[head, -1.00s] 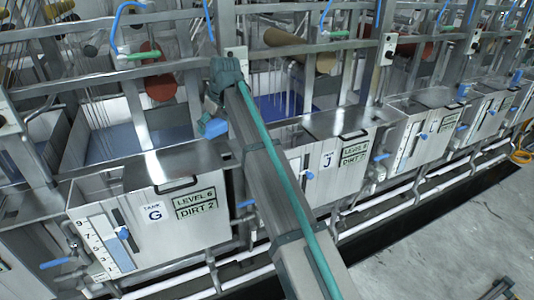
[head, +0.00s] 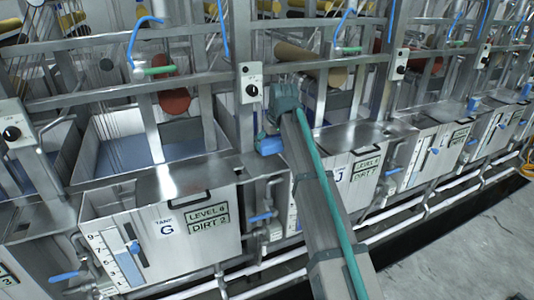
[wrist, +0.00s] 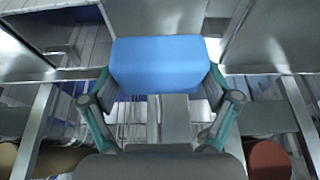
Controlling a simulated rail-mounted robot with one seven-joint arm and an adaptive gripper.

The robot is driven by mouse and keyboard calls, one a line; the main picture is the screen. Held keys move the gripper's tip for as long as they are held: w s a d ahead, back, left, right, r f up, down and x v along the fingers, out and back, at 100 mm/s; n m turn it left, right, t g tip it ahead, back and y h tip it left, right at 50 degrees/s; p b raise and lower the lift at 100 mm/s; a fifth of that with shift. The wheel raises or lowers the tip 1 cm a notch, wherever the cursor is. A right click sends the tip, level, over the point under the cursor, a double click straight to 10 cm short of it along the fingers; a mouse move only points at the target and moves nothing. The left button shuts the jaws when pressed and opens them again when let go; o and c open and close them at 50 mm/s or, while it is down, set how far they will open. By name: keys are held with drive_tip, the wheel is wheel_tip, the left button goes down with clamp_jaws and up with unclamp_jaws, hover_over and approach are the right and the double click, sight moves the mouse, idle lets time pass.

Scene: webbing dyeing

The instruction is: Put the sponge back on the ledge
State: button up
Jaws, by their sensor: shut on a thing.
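The blue sponge (head: 270,146) is held in my gripper (head: 272,130), just right of the upright post with the switch box in the head view. In the wrist view the sponge (wrist: 158,62) fills the space between the two fingers of my gripper (wrist: 160,78), which press on its left and right sides. The steel ledge (head: 246,161) runs along the tank fronts, close to the sponge in the head view. I cannot tell whether the sponge touches it. My arm hides part of the ledge and of tank J.
Tank G (head: 165,245) stands left of my arm, with a handled lid (head: 175,185). Switch box (head: 250,83) sits on the post left of my gripper. Another blue block (head: 472,104) sits farther right. Rails and hoses cross behind; bare floor (head: 440,255) lies front right.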

drive_tip(key=p, duration=0.2)
hover_over(265, 162)
drive_tip(key=s, duration=0.2)
drive_tip(key=f, duration=0.6)
drive_tip(key=shift+w+d, duration=0.2)
drive_tip(key=shift+d, duration=0.2)
drive_tip(key=shift+w+f+p, duration=0.15)
drive_tip(key=shift+f+p, duration=0.35)
drive_tip(key=shift+f, duration=1.2)
drive_tip(key=shift+f, duration=0.2)
drive_tip(key=o, duration=0.9)
drive_tip(key=shift+c, duration=0.2)
drive_tip(key=shift+r, duration=0.15)
